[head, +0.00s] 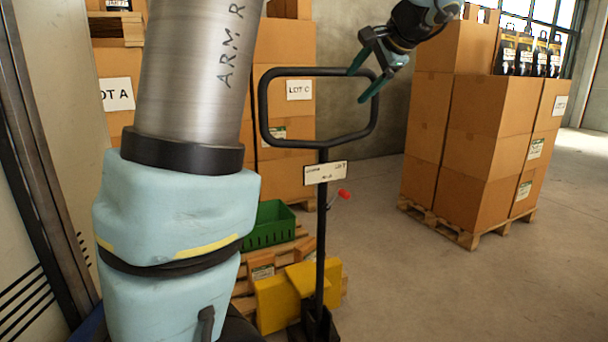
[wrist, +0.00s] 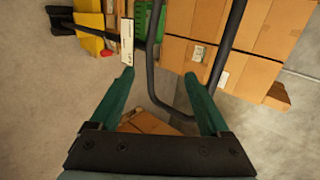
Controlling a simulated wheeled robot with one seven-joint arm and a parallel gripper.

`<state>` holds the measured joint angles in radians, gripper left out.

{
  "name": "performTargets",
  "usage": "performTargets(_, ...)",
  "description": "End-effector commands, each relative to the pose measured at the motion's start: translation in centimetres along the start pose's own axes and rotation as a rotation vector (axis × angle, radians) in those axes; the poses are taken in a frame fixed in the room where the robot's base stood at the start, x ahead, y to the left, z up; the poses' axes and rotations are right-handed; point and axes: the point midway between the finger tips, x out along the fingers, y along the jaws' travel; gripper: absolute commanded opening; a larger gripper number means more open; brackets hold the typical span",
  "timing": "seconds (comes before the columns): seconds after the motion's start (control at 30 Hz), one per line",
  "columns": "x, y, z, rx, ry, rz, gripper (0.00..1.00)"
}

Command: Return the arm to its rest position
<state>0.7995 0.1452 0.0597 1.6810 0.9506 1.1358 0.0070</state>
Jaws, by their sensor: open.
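My gripper (head: 368,80) is at the upper middle of the head view, with its green fingers apart. It is at the upper right part of a black handle loop (head: 262,110); I cannot tell whether they touch. In the wrist view my gripper (wrist: 163,98) is open, and the handle loop (wrist: 152,75) shows beyond and between its fingers. Nothing is held between the fingers. My arm fills the left of the head view, and its middle links are out of frame.
The handle rises from a yellow pallet truck (head: 275,300) by a pallet with a green crate (head: 268,226). Stacked cartons (head: 480,130) on a pallet stand at right, black bags (head: 524,54) on top. Cartons (head: 285,45) stand behind the handle. Floor (head: 420,300) at front right is clear.

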Motion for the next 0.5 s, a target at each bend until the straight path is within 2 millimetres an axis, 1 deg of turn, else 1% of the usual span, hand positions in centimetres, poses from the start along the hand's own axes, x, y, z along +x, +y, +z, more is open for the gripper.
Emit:
performTargets(0.17, 3.4, 3.0, 3.0, -0.039, -0.03, 0.127, 0.8)
performTargets(0.27, 5.5, 5.5, 5.3, -0.083, -0.053, 0.22, 0.8)
performTargets(0.37, 7.7, 8.8, 8.7, -0.161, -0.085, 0.34, 0.8)
performTargets(0.47, 9.6, 13.4, 13.4, -0.307, -0.136, 0.493, 0.8)
performTargets(0.5, 10.1, 15.3, 15.3, -0.384, -0.159, 0.552, 0.8)
